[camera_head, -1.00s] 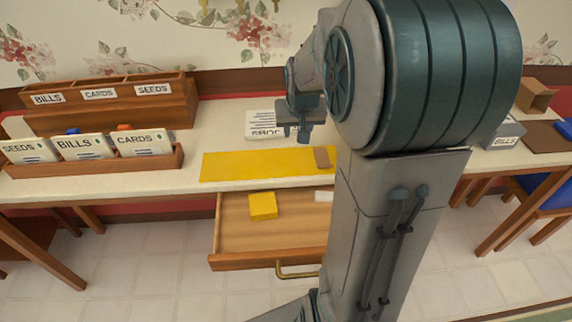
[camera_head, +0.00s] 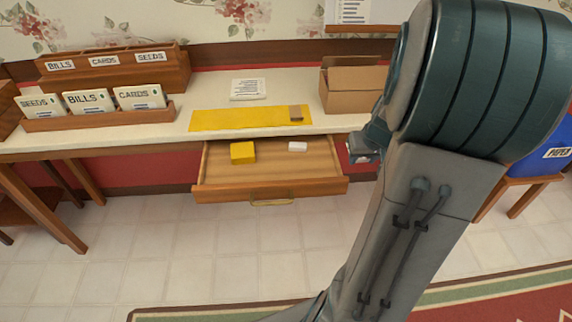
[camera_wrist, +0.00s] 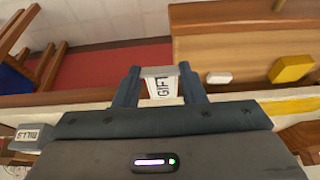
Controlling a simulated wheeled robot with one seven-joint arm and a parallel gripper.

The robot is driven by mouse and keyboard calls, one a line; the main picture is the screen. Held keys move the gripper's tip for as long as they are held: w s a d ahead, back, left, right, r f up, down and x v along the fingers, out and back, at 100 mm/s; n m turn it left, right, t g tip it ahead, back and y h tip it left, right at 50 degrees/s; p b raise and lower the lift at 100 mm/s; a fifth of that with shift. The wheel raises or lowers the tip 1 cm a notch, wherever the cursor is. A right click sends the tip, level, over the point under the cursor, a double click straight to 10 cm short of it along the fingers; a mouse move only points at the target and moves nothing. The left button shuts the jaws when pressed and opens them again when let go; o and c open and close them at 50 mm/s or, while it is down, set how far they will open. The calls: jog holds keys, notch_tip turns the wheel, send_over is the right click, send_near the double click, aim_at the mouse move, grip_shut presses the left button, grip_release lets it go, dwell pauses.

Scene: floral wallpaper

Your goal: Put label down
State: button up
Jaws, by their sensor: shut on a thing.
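My gripper (camera_wrist: 160,72) is shut on a small white label (camera_wrist: 162,88) that reads GIFT. The label sits between the two fingers in the wrist view, with its printed face toward the camera. In the head view my gripper (camera_head: 361,150) is small and partly hidden by my arm, right of the open drawer (camera_head: 222,191) and near the table's front edge. The label is hard to make out there.
The drawer holds a yellow block (camera_head: 242,153) and a white block (camera_head: 298,146).

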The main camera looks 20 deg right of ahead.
send_over(322, 169)
jog(key=s, duration=0.1)
jog(key=f, duration=0.6)
jog(key=shift+s+a+f+b, duration=0.1)
jog(key=shift+a+f+b, duration=0.1)
jog(key=shift+f+b, duration=0.2)
jog(key=shift+f, duration=2)
jog(key=shift+b, duration=0.3)
jog(key=shift+f, duration=0.25)
jog(key=o, duration=0.9)
jog(key=shift+r, duration=0.1)
jog(key=shift+o, duration=0.2)
jog(key=shift+r, duration=0.1)
